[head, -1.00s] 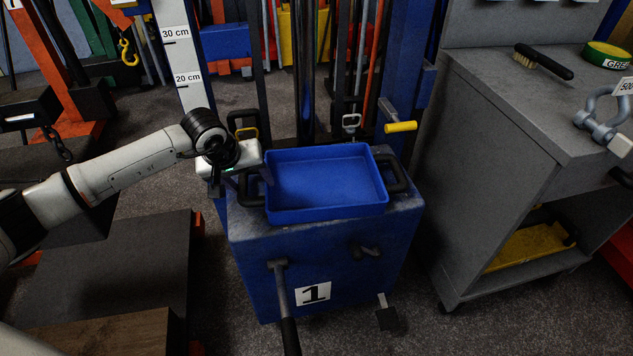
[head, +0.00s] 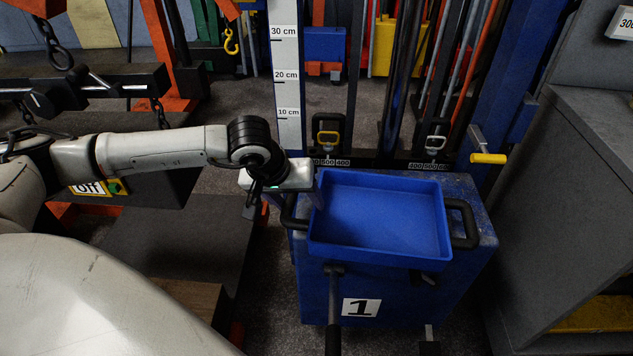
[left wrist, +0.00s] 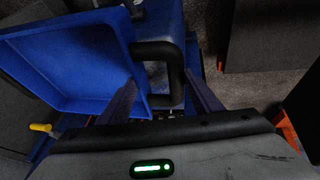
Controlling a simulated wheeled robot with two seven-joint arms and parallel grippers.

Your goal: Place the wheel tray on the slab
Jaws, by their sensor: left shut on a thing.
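The wheel tray (head: 385,215) is a blue open tray with a black handle at each side, and it looks empty. It is level over the top of the blue box marked 1 (head: 470,205), its front wall covering the box's front edge. I cannot tell whether it still touches the box. My left gripper (head: 317,192) is shut on the tray's left handle. In the left wrist view my left gripper (left wrist: 163,92) has its fingers around the black handle (left wrist: 172,50). A dark grey flat slab (head: 165,240) lies low at the left. My right gripper is out of view.
A wooden block (head: 192,298) lies in front of the slab. A height scale (head: 287,90) and dark uprights stand behind the box. A yellow-handled crank (head: 488,158) sticks out at the right. A grey cabinet (head: 580,200) stands at far right.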

